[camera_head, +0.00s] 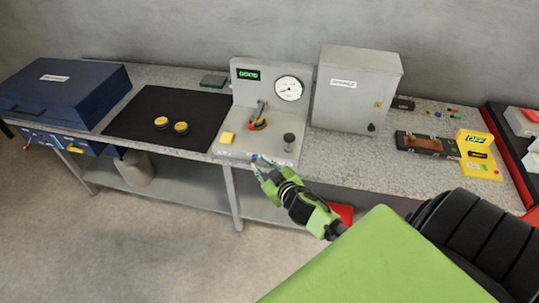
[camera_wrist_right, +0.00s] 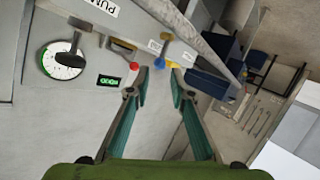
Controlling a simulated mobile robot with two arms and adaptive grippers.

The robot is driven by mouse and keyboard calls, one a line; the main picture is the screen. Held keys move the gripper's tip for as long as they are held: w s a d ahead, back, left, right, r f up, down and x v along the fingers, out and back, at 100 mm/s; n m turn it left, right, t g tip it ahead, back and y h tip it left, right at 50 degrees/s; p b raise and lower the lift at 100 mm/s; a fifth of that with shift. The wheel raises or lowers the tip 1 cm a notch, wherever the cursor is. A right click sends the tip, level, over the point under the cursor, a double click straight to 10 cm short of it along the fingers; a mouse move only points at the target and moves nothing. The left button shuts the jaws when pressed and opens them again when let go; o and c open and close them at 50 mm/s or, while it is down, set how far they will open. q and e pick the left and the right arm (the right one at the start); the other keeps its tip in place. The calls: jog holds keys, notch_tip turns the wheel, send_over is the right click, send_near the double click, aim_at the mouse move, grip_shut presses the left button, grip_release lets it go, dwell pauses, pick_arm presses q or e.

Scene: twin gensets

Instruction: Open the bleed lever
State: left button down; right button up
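A grey test stand (camera_head: 270,75) with a round gauge (camera_head: 289,88) and a green-digit display (camera_head: 248,75) stands on the bench. On its base are a grey upright lever with a red and yellow part (camera_head: 258,122), a black knob on a stem (camera_head: 289,138) and a yellow block (camera_head: 227,137). I cannot tell which is the bleed lever. My right gripper (camera_head: 264,163) is open and empty, just in front of the base's front edge. In the right wrist view its two fingers (camera_wrist_right: 160,85) are apart, with the red ball (camera_wrist_right: 134,66) beyond them. My left gripper is not in view.
A grey cabinet (camera_head: 356,90) stands right of the test stand. A black mat (camera_head: 160,105) with two yellow-black round parts and a blue case (camera_head: 65,90) lie left. The floor in front is clear.

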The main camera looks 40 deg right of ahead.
jog(key=v, duration=0.7)
jog(key=shift+w, duration=0.1)
jog(key=s+a+f+g+b, duration=0.1)
jog(key=s+f+g, duration=0.2)
jog(key=s+f, duration=0.8)
jog(key=s+a+f+g+b, duration=0.1)
jog(key=s+f+g, duration=0.15)
jog(key=f, duration=1.65)
jog(key=s+a+f+g, duration=0.2)
jog(key=s+f, duration=0.4)
jog(key=s, duration=0.3)
jog(key=s+a+f+g+y, duration=0.1)
jog(key=s+a+f+g, duration=0.2)
jog(key=s+f, duration=0.3)
jog(key=s+a+f+g+y+b, duration=0.1)
jog(key=s+a+f, duration=0.3)
jog(key=s, duration=0.9)
notch_tip(320, 180, down, 3)
jog(key=shift+r+g, duration=0.25)
jog(key=shift+g, duration=0.4)
jog(key=shift+c, duration=0.3)
